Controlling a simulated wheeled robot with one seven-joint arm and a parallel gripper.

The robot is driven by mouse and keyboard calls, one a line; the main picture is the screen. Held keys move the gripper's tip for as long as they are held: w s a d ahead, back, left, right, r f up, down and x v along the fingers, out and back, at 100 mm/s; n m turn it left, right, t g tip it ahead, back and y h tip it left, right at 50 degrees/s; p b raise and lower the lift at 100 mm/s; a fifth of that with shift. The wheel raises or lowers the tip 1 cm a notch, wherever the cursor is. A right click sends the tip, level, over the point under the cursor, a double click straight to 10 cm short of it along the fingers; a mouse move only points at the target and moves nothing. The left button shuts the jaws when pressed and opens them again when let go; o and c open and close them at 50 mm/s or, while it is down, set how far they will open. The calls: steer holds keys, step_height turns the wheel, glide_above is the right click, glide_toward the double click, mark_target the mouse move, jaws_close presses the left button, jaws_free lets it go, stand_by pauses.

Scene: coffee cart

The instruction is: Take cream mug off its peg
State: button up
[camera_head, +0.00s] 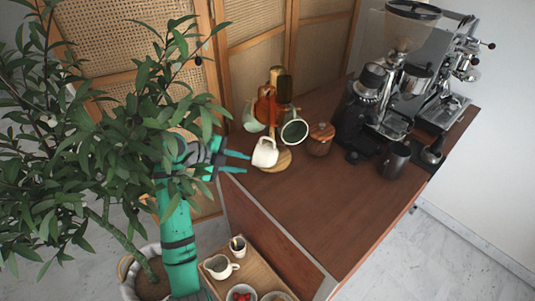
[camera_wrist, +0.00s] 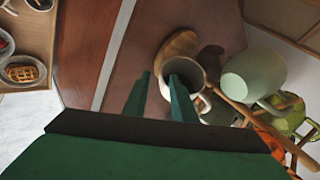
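The cream mug (camera_head: 265,153) hangs at the lower left of the wooden mug tree, above its round base (camera_head: 283,161). In the wrist view the cream mug (camera_wrist: 199,101) shows its dark mouth, with its handle towards a wooden peg (camera_wrist: 236,108). My gripper (camera_head: 247,163) is open just left of the mug in the head view, fingers pointing at it. In the wrist view my gripper (camera_wrist: 160,75) has one finger overlapping the mug's mouth and the other left of the mug. I cannot tell whether that finger is inside the mouth or touching.
A wooden-lidded jar (camera_head: 320,139) and coffee machines stand to the right. A leafy plant (camera_head: 120,140) overlaps my arm. The counter's front is clear.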

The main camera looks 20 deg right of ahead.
steer(key=x, duration=0.4)
steer(key=shift+w+d, duration=0.15)
steer(key=shift+w, duration=0.05)
jaws_close()
steer(key=shift+r, duration=0.15)
